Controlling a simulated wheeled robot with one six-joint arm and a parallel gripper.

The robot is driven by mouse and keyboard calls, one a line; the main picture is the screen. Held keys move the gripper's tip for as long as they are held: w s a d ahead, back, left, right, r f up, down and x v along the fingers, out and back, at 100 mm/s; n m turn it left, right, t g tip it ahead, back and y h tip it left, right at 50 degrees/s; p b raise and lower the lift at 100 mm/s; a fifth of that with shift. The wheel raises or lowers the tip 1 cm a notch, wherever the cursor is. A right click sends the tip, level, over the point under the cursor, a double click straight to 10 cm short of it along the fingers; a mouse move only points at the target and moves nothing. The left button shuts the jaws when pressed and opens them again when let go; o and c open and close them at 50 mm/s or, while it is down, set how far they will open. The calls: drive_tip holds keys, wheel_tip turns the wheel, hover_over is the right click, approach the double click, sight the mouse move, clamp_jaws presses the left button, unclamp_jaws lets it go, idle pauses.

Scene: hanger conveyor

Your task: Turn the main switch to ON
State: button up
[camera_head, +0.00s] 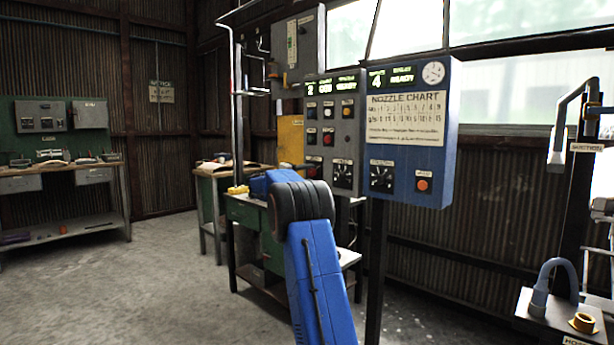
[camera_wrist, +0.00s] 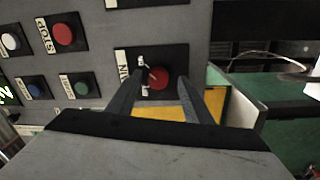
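The main switch is a red round knob (camera_wrist: 159,77) on a black plate, with a label that reads partly "MAIN" in the wrist view. A thin light pointer lies across its upper left, toward a small white mark. The OFF and ON lettering is too small or hidden to read. My gripper (camera_wrist: 158,92) is open and empty, one finger to each side of the knob in the picture. I cannot tell whether the fingers touch it.
A red STOP button (camera_wrist: 64,34), a blue button (camera_wrist: 36,87) and a green button (camera_wrist: 79,85) are left of the switch in the wrist view. A blue nozzle panel (camera_head: 447,165) adjoins the grey panel on the right. A green workbench (camera_head: 243,213) stands below.

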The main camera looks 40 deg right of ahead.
drive_tip(key=shift+r, duration=0.1)
drive_tip(key=s+a+f, duration=0.1)
drive_tip(key=a, duration=1.6)
drive_tip(key=shift+s+a, duration=0.15)
drive_tip(key=shift+s, duration=0.05)
